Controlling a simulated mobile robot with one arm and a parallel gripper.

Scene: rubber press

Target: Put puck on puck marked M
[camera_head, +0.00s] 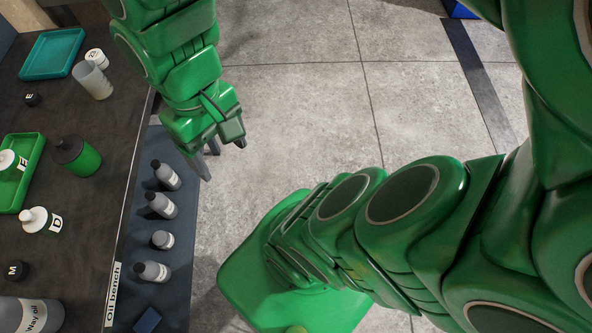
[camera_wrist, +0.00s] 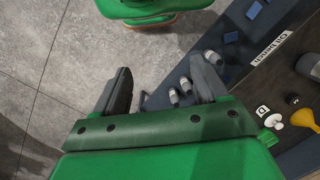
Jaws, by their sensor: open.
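A black puck marked M (camera_head: 15,270) sits on the dark bench top at the lower left. Another small black puck, marked E (camera_head: 32,99), sits farther back on the same bench. Both are apart from my gripper. A small dark round thing (camera_wrist: 292,98) shows at the right of the wrist view; I cannot read a mark on it. My gripper (camera_head: 224,158) hangs at the right of the bench edge, above the floor side of the lower shelf. In the wrist view my gripper (camera_wrist: 161,65) has its fingers wide apart with nothing between them.
A lower shelf (camera_head: 180,225) labelled Oil bench holds several grey bottles. A yellow funnel (camera_wrist: 303,118) lies right.

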